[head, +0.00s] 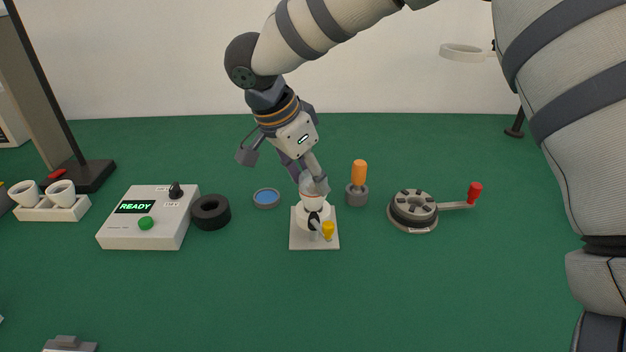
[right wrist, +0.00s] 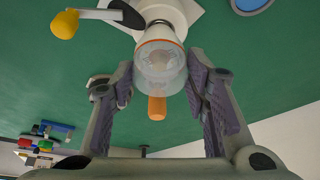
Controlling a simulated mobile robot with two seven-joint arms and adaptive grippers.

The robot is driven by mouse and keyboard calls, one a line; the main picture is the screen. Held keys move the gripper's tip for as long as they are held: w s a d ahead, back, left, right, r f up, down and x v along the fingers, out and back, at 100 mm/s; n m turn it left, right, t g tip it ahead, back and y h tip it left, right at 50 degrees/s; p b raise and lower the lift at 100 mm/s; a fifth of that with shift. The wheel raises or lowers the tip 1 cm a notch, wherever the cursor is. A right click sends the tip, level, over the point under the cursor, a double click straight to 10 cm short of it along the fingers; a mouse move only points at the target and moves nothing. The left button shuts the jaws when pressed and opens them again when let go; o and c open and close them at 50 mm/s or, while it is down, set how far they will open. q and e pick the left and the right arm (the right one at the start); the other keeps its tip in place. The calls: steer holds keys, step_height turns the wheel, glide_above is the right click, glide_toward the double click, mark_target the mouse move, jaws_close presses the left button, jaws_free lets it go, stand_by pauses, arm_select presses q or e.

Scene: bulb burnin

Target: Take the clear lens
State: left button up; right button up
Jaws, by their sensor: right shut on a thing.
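The clear lens (right wrist: 160,68) is a see-through dome with an orange rim. It sits at the mouth of a white lamp holder (right wrist: 158,14), which stands on a white square plate (head: 299,241) in the head view. My right gripper (head: 313,186) comes down onto it from above. In the right wrist view, my right gripper (right wrist: 160,88) has its purple-padded fingers on both sides of the lens, shut on it. In the head view the fingers hide most of the lens. My left gripper is not in view.
A yellow-knobbed clamp (head: 328,230) is at the plate's front. An orange-handled tool (head: 359,173) stands close right, a blue disc (head: 266,198) and black ring (head: 210,212) left. A READY box (head: 150,229) and cranked turntable (head: 412,210) flank these. The green table's front is mostly clear.

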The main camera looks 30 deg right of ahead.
mark_target(309, 176)
step_height(309, 176, up, 3)
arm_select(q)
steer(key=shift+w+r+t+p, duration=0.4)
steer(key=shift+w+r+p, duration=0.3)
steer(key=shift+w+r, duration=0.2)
arm_select(e)
steer(key=s+a+r, duration=0.3)
steer(key=s+r, duration=0.3)
steer(key=r, duration=0.1)
steer(key=s+a+r, duration=0.4)
steer(key=s+r, duration=0.2)
steer(key=r, duration=0.1)
steer(key=shift+a+r, duration=0.15)
steer(key=shift+r, duration=0.1)
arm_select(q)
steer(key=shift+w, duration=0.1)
